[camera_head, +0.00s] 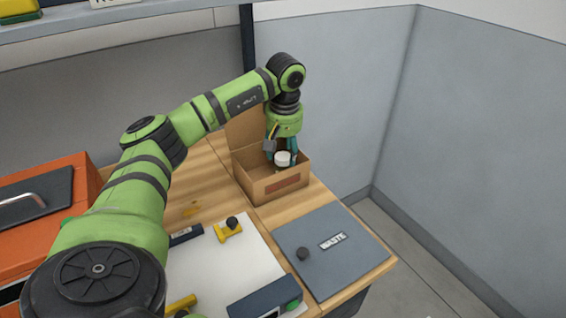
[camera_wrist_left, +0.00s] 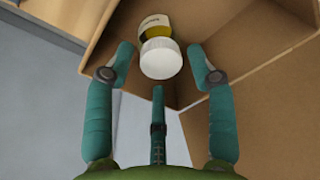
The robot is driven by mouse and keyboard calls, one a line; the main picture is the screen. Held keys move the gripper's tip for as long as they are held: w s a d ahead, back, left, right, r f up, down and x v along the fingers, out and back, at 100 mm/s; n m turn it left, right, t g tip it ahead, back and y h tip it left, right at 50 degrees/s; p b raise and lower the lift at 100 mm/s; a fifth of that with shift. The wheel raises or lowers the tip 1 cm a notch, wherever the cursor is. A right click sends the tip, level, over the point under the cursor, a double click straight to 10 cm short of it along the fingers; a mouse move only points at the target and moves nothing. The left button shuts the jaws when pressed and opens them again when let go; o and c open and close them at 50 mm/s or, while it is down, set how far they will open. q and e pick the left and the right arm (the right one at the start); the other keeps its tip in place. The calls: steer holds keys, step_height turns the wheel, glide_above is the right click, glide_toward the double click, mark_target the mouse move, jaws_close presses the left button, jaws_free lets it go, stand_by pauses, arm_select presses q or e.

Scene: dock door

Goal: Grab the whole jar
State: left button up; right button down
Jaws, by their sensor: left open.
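The jar has a white lid and a yellow label (camera_wrist_left: 155,24). In the head view the jar (camera_head: 283,159) shows at the open top of a cardboard box (camera_head: 276,188), its lower part partly hidden by the box's front wall. My left gripper (camera_head: 281,152) points down into the box with its teal fingers around the jar. In the left wrist view the jar (camera_wrist_left: 160,58) lies between the two spread side fingers of the gripper (camera_wrist_left: 160,62), with gaps on both sides. The third finger is below the lid. The gripper is open. My right gripper is not in view.
The box walls (camera_wrist_left: 250,28) rise close around the fingers. In front lies a grey panel marked WASTE (camera_head: 345,262) with a black knob. A white sheet (camera_head: 235,262) holds yellow and dark items. An orange case (camera_head: 50,235) stands at left.

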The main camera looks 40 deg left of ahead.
mark_target(283, 166)
arm_select(q)
steer(key=shift+w+a+f, duration=0.1)
steer(key=shift+a+f, duration=0.1)
steer(key=shift+f, duration=1.15)
steer(key=c, duration=1.1)
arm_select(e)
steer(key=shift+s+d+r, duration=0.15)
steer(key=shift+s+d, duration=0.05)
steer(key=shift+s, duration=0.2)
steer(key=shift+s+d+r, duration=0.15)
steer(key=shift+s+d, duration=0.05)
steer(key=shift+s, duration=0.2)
